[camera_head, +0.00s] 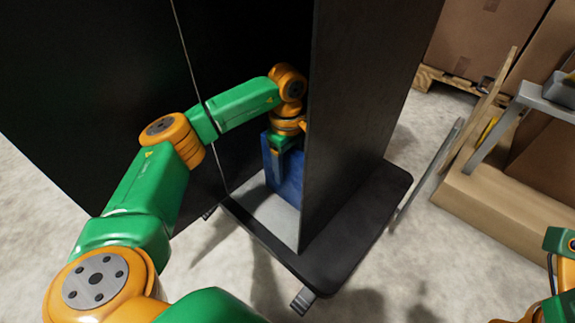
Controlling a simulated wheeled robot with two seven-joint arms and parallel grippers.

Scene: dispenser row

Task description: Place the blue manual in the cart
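A blue upright block, which looks like the blue manual (293,182), stands or hangs low between the dark panels. My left gripper (277,177) is at its upper part, with one finger against or in front of its near face. The other finger is hidden, so I cannot tell whether the gripper grips it. A wheeled black base (345,235) with tall dark panels, which looks like the cart, surrounds the blue manual. The light grey floor panel (275,212) lies just below it. I cannot tell whether the manual touches this panel. My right gripper is out of view.
The tall dark side panel (355,110) stands close to the right of my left gripper. Cardboard boxes (485,40) on a wooden pallet and a grey metal frame (500,120) stand at the right. Concrete floor is clear in front of the base.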

